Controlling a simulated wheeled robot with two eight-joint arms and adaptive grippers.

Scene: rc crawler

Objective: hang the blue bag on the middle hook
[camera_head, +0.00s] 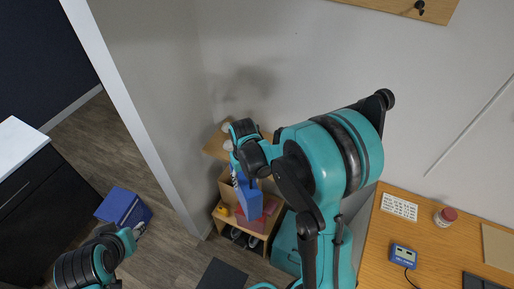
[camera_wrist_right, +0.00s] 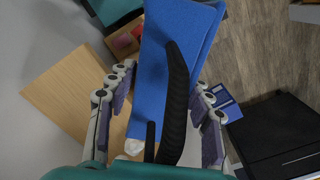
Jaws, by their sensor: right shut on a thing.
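The blue bag (camera_head: 249,197) hangs below my right wrist, in front of a low wooden shelf unit. It fills the upper middle of the right wrist view (camera_wrist_right: 180,45), with its black handle running between the fingers. My right gripper (camera_wrist_right: 158,112) is shut on the bag; its exact hold on the handle is hard to see. A wooden board (camera_head: 395,7) with a dark hook (camera_head: 420,6) shows at the top edge, far from the bag. Only this hook is in view, so I cannot tell whether it is the middle one.
The wooden shelf unit (camera_head: 256,238) stands by the wall corner, with a red item and shoes. A blue box (camera_head: 124,208) lies on the floor.

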